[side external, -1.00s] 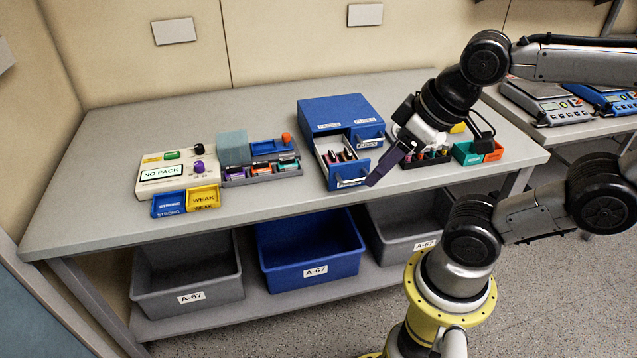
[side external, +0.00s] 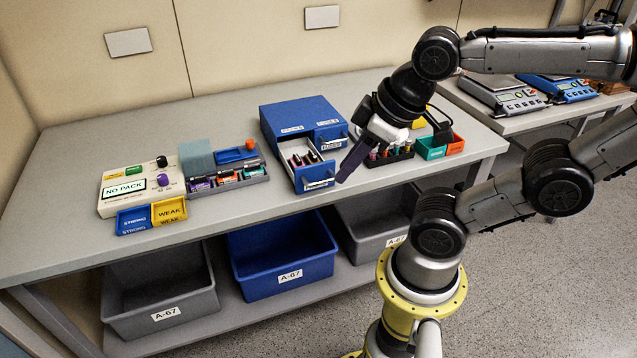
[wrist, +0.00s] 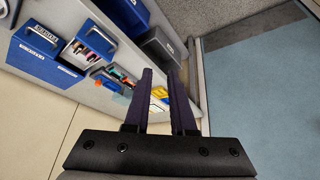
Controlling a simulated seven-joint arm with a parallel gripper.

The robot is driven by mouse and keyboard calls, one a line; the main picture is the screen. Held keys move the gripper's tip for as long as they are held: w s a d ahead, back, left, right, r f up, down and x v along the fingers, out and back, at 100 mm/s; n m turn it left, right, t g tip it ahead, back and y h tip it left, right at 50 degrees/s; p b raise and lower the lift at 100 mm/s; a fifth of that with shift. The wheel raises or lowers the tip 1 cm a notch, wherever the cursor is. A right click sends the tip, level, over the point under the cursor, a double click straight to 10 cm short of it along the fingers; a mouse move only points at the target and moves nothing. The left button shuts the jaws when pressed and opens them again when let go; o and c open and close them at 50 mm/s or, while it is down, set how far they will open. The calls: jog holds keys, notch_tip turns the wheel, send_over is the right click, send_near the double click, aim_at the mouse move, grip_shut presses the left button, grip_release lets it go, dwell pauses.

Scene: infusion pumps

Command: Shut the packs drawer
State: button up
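A blue cabinet (side external: 298,112) stands on the bench with two drawers side by side. Its left drawer (side external: 316,182) is pulled out, with several small dark and coloured packs (side external: 303,159) standing inside and a pale handle on its front. The right drawer (side external: 331,142) is shut. My gripper (side external: 342,180) has its dark purple fingers just in front and to the right of the open drawer's front; I cannot tell whether they touch it. In the wrist view the two fingers (wrist: 160,72) stand apart with nothing between them. The cabinet (wrist: 30,64) shows at upper left there.
A dark rack of vials (side external: 388,157) and teal and orange bins (side external: 432,150) are right of the cabinet. A NO PACK tester (side external: 140,198) and a grey tray (side external: 235,182) are left of it. Tubs (side external: 280,252) sit below.

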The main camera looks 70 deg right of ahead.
jog(key=shift+s+d+n, duration=0.3)
jog(key=shift+n, duration=0.7)
jog(key=shift+c, duration=1.1)
jog(key=n, duration=0.1)
jog(key=d+n+g+h, duration=0.1)
jog(key=n, duration=0.1)
jog(key=d+f+n+g, duration=0.1)
jog(key=shift+s+n, duration=0.3)
jog(key=shift+s, duration=0.05)
grip_shut()
jog(key=w+a+f+n+g+h, duration=0.1)
jog(key=w+a+f+n+h, duration=0.3)
jog(key=n, duration=0.6)
jog(key=w+d+f+n+g+h, duration=0.1)
jog(key=f+n+h, duration=0.45)
jog(key=n, duration=0.45)
jog(key=w+a+f+n+g+h, duration=0.1)
jog(key=w+a+f+n+h, duration=0.2)
jog(key=n+h, duration=0.5)
jog(key=shift+w+d+f+n+y, duration=0.35)
jog(key=shift+w+d+f+y, duration=0.15)
jog(key=shift+d, duration=1.7)
jog(key=shift+w+d+f+n+y, duration=0.35)
jog(key=shift+d+f, duration=0.3)
jog(key=shift+d, duration=1.55)
jog(key=shift+w+d+f+n+y, duration=0.3)
jog(key=shift+w+d+f+n, duration=0.2)
jog(key=shift+d, duration=1.7)
